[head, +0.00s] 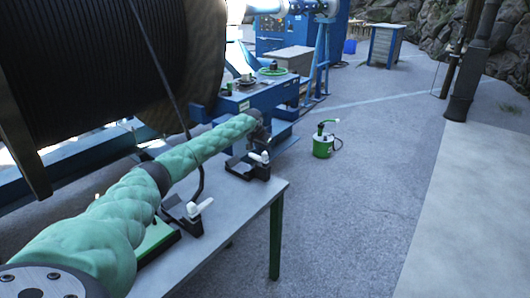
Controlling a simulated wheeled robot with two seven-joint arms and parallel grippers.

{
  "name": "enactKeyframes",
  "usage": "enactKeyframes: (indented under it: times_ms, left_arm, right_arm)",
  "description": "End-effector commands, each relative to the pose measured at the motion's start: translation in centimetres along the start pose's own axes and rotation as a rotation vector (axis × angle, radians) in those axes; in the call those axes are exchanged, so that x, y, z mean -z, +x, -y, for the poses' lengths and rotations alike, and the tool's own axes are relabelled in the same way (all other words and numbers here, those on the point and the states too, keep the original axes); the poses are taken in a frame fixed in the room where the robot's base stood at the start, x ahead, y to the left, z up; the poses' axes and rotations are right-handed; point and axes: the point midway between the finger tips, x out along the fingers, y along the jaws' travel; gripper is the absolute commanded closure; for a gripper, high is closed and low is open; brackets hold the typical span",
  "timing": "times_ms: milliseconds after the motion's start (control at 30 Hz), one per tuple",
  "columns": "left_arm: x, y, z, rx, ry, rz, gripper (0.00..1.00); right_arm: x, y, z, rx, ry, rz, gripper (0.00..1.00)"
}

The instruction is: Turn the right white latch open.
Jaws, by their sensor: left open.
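Two black clamps with white latches stand on a grey table (228,225). The right white latch (260,156) is on the farther clamp (246,169); its handle looks low over the clamp, but its exact angle is too small to tell. The other white latch (199,207) is on the nearer clamp (184,222). My left arm, in a pale green sleeve, reaches across the table. My left gripper (262,134) is dark, open and small in view, just behind and above the right latch. Whether its fingers touch the latch cannot be told. My right gripper is out of view.
A big reel of black cable (90,70) fills the upper left, and a cable strand (160,65) runs down to the nearer clamp. A blue bench (255,98) stands behind. A green and white canister (322,146) is on the open floor to the right.

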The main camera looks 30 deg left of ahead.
Motion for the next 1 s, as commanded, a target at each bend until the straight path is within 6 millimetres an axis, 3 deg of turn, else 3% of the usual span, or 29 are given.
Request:
enactKeyframes:
  times_ms: [233,600,833,1000]
  left_arm:
    - [0.1,2.3,0.0,0.001,0.0,0.0,0.53]
    - [0.0,2.9,0.1,0.002,0.001,0.0,0.53]
    - [0.0,2.9,0.1,0.002,0.001,0.0,0.98]
    - [0.0,2.9,0.1,0.002,0.0,0.0,1.0]
  right_arm:
    - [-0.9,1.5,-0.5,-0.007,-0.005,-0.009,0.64]
    - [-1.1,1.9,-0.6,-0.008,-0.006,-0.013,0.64]
    - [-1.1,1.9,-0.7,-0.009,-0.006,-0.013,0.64]
    - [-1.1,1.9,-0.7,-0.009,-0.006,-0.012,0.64]
